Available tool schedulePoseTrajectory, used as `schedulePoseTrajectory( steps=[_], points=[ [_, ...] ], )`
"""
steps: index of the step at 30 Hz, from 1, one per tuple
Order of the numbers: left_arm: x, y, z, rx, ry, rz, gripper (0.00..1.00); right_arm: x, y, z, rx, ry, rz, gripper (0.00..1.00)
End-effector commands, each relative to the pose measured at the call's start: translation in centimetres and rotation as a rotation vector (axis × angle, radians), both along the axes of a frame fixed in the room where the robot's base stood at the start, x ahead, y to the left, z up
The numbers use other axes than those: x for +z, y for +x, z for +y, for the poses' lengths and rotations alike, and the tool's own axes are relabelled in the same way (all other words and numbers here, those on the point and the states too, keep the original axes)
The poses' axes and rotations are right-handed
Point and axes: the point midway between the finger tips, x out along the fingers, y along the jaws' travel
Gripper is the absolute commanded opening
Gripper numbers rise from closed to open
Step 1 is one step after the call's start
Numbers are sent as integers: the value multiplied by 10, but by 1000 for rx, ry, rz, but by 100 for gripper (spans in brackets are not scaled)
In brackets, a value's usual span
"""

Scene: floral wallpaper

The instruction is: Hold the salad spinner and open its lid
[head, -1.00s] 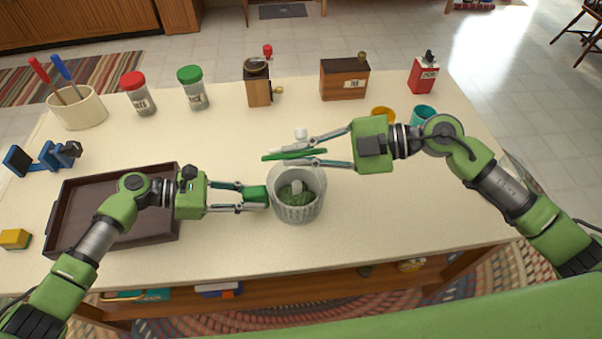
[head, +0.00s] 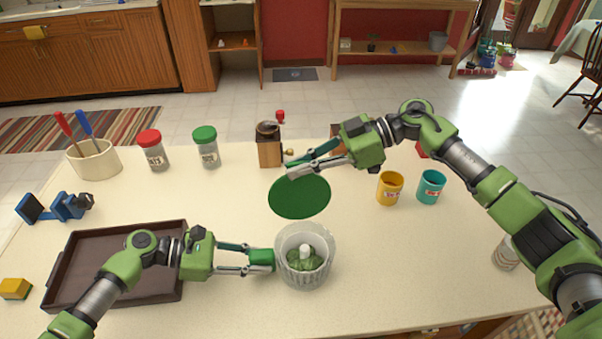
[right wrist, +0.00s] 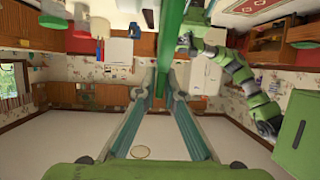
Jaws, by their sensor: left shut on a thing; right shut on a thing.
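The salad spinner (head: 303,284) is a clear ribbed bowl standing upright on the table, with a white post and leafy greens inside; its top is uncovered. A green handle (head: 263,259) sticks out on its left side, and my left gripper (head: 256,259) is shut on it. The round green lid (head: 300,198) is off the bowl, apart from it, and appears above and behind it in the head view. My right gripper (head: 291,169) is shut on the lid's far side. In the right wrist view the lid (right wrist: 174,45) shows edge-on between the fingers (right wrist: 162,72).
A brown tray (head: 60,283) lies left of the spinner. Yellow (head: 390,189) and teal (head: 431,187) cups stand to the right. A grinder (head: 269,150) and jars stand at the back. The table right of the spinner is largely clear.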

Motion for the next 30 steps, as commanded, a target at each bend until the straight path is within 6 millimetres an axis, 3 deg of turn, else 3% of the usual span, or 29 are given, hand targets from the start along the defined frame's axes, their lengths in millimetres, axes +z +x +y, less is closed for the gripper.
schedulePoseTrajectory(
  steps=[19,21,30],
  points=[
    [-1,-1,0,-3,1,0,3,-2,10,-1,-5,-4,-7,0],
    [-1,-1,0,-3,1,0,3,-2,10,-1,-5,-4,-8,22],
    [-1,-1,0,-2,1,2,3,-1,9,0,-2,-2,-5,23]
  ],
)
